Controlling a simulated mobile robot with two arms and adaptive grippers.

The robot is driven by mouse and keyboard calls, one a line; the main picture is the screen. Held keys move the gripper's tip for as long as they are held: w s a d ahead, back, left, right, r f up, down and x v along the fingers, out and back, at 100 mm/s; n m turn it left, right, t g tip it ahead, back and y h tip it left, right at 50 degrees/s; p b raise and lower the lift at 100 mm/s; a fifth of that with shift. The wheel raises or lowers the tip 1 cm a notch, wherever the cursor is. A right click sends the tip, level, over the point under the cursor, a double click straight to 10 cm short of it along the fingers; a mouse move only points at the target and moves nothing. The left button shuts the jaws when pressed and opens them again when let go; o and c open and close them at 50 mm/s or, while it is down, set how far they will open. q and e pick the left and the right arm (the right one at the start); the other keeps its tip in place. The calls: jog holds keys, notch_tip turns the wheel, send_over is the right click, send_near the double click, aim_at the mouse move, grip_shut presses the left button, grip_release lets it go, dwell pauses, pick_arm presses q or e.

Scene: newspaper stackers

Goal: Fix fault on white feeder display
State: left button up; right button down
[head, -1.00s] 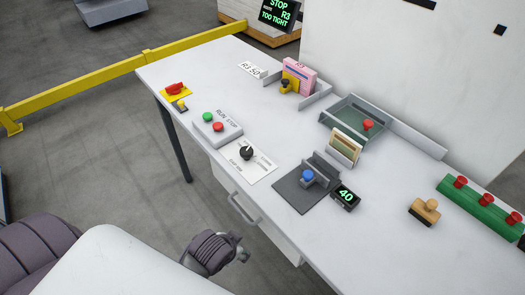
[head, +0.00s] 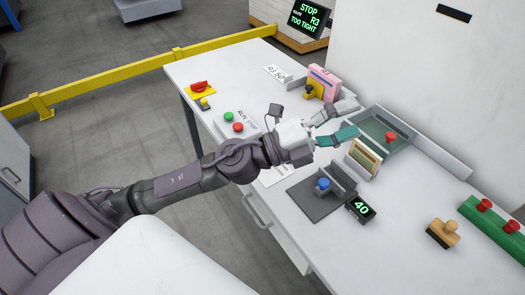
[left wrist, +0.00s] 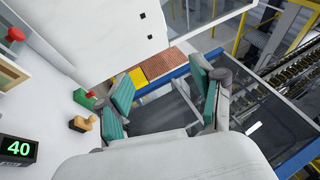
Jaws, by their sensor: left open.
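A dark display (head: 307,17) at the back of the head view reads STOP, R3, TOO TIGHT in green. A small black display (head: 361,208) on the white desk reads 40; it also shows in the left wrist view (left wrist: 18,149). Beside it a blue knob (head: 323,184) stands on a dark grey plate. My left gripper (head: 352,120) is open and empty over the desk, between the pink packet (head: 324,78) and the cream cards (head: 363,157). Its two teal-padded fingers are spread in the left wrist view (left wrist: 163,97). My arm hides most of the white dial panel. My right gripper is out of view.
A tray with a red knob (head: 390,138), a wooden stamp (head: 443,232) and a green block (head: 505,232) are on the right. A yellow rail (head: 110,80) runs behind.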

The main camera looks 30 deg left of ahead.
pick_arm(q)
notch_tip(320, 180, down, 8)
jog(key=s+a+m+g+y, duration=0.2)
jog(key=m+g+y, duration=0.1)
jog(key=m+g, duration=0.8)
jog(key=w+a+f+m+y, duration=0.15)
jog(key=a+y, duration=0.35)
jog(key=a, duration=0.6)
jog(key=a+f+y, duration=0.3)
jog(key=a+y, duration=0.3)
jog(key=a, duration=0.4)
jog(key=shift+h, duration=0.3)
jog(key=p+x, duration=0.3)
jog(key=x, duration=0.9)
jog(key=shift+w+f, duration=0.15)
jog(key=shift+f, duration=0.15)
jog(key=shift+w+f, duration=0.1)
jog(key=shift+f, duration=0.25)
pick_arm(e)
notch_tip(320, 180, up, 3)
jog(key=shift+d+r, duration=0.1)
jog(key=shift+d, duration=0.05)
pick_arm(q)
jog(key=shift+c, duration=0.3)
jog(key=c, duration=1.1)
jog(key=shift+o, duration=0.2)
